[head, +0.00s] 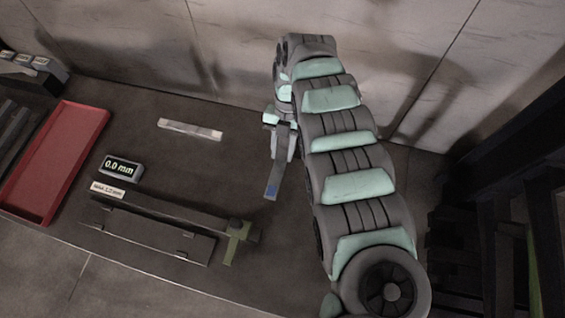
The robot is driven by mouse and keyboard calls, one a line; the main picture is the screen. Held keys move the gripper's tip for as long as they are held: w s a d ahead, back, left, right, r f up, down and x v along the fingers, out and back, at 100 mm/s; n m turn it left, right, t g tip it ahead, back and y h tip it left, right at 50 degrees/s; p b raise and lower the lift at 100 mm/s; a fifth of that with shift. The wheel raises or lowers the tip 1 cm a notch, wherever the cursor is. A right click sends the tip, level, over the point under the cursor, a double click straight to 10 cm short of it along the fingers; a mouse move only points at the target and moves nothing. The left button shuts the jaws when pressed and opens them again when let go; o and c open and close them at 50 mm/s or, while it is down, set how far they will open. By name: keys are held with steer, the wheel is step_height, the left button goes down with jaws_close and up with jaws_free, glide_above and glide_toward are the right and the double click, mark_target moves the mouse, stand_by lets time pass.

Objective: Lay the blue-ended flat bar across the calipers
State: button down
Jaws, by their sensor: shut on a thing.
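My gripper (280,155) is shut on a grey flat bar (275,176) with a blue patch near its lower end. The bar hangs down steeply from the jaws, and its upper part is hidden by them. What looks like the calipers (175,212) is a long dark beam at the lower middle, with a green-brown crosspiece (236,238) at its right end. The held bar is above and to the right of this crosspiece, apart from it in the picture; its height over the table is hard to tell.
A light flat bar (190,130) lies at the back of the dark table. A display reading 0.0 mm (121,167) and a "MAX 1.0 mm" label (107,190) are by the beam's left end. A red tray (88,128) lies left. Dark frames (510,220) stand right.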

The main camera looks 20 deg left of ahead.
mark_target(283, 163)
steer(key=shift+f+b, duration=0.45)
steer(key=shift+f, duration=3.85)
steer(key=shift+f, duration=0.2)
steer(key=c, duration=1.1)
jaws_free()
steer(key=shift+o, duration=0.2)
steer(key=shift+r, duration=0.3)
steer(key=v, duration=1.2)
steer(key=shift+f+b, duration=0.1)
steer(key=shift+b, duration=0.2)
